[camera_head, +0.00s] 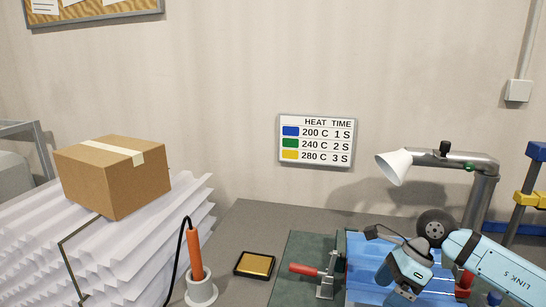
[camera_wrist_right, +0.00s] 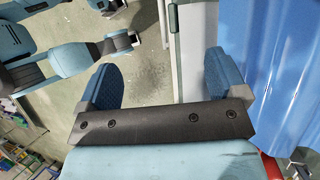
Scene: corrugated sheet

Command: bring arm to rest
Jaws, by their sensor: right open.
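My right arm (camera_head: 490,263) comes in from the right in the head view, light blue, with its wrist (camera_head: 407,268) bent down over the blue corrugated sheet (camera_head: 362,262). The fingertips cannot be made out clearly there. In the right wrist view my right gripper (camera_wrist_right: 165,72) is open, its two blue pads wide apart with nothing between them. The blue sheet (camera_wrist_right: 285,70) is just right of the right-hand pad; whether they touch I cannot tell. My left gripper is not in the head view.
A red-handled clamp (camera_head: 326,278) stands left of the sheet. Further left are a gold pad (camera_head: 255,264) and an orange-handled tool (camera_head: 194,252) in a holder. A lamp (camera_head: 395,167) stands behind my right wrist. A cardboard box (camera_head: 112,177) sits on stacked white sheets (camera_head: 150,237).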

